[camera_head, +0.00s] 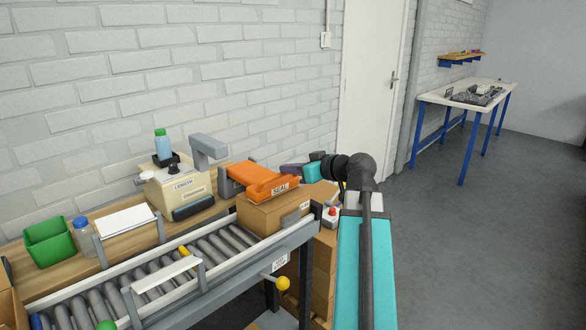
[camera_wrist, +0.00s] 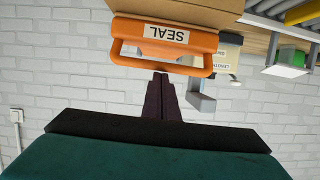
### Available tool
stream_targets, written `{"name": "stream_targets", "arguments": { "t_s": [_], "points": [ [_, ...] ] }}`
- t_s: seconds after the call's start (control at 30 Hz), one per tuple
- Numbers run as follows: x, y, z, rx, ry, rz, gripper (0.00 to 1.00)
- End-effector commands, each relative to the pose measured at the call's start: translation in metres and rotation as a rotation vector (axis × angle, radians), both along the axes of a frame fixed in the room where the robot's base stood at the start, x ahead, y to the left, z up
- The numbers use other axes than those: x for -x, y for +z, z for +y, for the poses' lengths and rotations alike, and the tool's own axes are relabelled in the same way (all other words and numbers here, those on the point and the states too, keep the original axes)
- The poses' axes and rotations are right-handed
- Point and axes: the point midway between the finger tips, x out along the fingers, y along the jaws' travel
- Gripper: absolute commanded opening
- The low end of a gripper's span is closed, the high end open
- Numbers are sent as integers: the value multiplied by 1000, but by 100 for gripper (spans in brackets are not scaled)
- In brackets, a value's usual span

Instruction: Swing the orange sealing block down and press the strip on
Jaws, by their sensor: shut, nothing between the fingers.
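The orange sealing block (camera_head: 263,182), labelled SEAL, lies low over the top of a cardboard carton (camera_head: 268,215) at the end of the roller conveyor. In the wrist view, which is upside down, the block (camera_wrist: 165,33) shows with its orange handle loop (camera_wrist: 130,62) towards me. My gripper (camera_head: 284,170) is just behind and right of the block; its dark fingers are shut and empty. In the wrist view the fingertips (camera_wrist: 160,74) overlap the edge of the handle loop; I cannot tell if they touch it. I cannot make out the strip under the block.
A cream LENGTH dispenser (camera_head: 180,187) with a grey arm stands left of the block. A green bin (camera_head: 48,243) and a blue-capped jar (camera_head: 83,234) sit on the wooden bench. A yellow knob (camera_head: 283,283) sticks out at the front. Floor to the right is clear.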

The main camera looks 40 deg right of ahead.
Motion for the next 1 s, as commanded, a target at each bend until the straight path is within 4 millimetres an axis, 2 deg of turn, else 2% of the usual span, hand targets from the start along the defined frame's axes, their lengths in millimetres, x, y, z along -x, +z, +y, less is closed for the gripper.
{"name": "stream_targets", "arguments": {
  "t_s": [0.27, 0.57, 0.63, 1.0],
  "points": [
    [1, 9, -2, 1, -2, -1, 0],
    [4, 47, -2, 2, 4, -1, 0],
    [19, 40, -4, 1, -2, -1, 0],
    [70, 42, -11, 0, 1, -1, 0]
  ]
}}
